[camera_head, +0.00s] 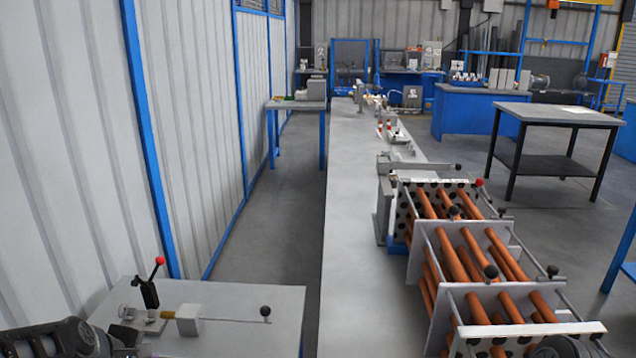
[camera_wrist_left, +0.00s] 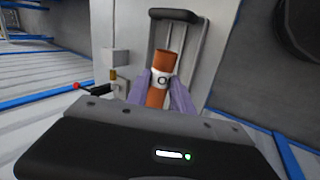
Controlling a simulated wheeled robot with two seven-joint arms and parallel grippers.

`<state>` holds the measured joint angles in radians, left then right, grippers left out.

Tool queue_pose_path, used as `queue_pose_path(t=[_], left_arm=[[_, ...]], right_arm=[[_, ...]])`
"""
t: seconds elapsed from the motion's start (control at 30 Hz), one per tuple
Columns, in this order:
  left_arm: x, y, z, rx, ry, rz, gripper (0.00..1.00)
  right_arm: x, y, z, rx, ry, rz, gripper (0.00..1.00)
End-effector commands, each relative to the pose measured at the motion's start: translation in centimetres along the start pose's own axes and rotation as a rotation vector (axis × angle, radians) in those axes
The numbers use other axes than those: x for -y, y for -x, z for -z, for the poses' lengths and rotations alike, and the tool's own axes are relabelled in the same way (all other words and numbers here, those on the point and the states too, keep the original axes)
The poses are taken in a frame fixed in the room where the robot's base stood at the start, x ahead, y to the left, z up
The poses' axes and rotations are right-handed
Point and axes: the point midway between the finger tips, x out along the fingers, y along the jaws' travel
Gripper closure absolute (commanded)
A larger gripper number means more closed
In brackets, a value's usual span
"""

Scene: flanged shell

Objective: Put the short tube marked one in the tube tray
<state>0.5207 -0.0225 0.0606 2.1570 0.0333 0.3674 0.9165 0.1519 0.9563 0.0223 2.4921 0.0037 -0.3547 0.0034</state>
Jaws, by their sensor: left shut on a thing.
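My left gripper (camera_wrist_left: 161,88) shows purple fingers in the left wrist view, shut on a short orange-brown tube (camera_wrist_left: 163,61). The tube has a white band with a dark mark that I cannot read clearly. Its far end points up in the picture, past the fingertips. Beyond it is a pale grey surface with a black-topped frame (camera_wrist_left: 174,16); I cannot tell whether this is the tube tray. In the head view only part of my left arm shows at the lower left; the held tube is not seen there. My right gripper is in neither view.
A grey side table (camera_head: 250,300) at the lower left carries a clamp with a red knob (camera_head: 160,261) and a rod. A long grey bench (camera_head: 345,250) runs ahead. A flanged shell with several orange tubes (camera_head: 470,250) stands at the right. A corrugated wall borders the left.

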Motion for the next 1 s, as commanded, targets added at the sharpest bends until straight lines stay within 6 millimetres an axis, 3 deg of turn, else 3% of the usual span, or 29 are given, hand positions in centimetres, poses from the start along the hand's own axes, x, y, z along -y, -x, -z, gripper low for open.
queue_pose_path(t=[0.37,0.57,0.8,0.9,1.0], left_arm=[[0.6,0.6,-0.6,0.115,-0.176,-0.002,1.00],[0.3,0.0,-2.5,0.285,-0.433,-0.002,1.00],[0.1,-4.5,-10.0,0.651,-1.001,-0.007,1.00],[0.2,-6.7,-13.5,0.763,-1.177,-0.007,1.00],[0.3,-8.8,-16.0,0.806,-1.247,-0.006,1.00]], right_arm=[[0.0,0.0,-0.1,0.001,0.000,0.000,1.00],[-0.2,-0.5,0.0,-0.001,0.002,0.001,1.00],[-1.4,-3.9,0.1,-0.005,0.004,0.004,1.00],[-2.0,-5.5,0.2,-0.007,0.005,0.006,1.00],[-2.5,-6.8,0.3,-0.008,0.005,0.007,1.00]])
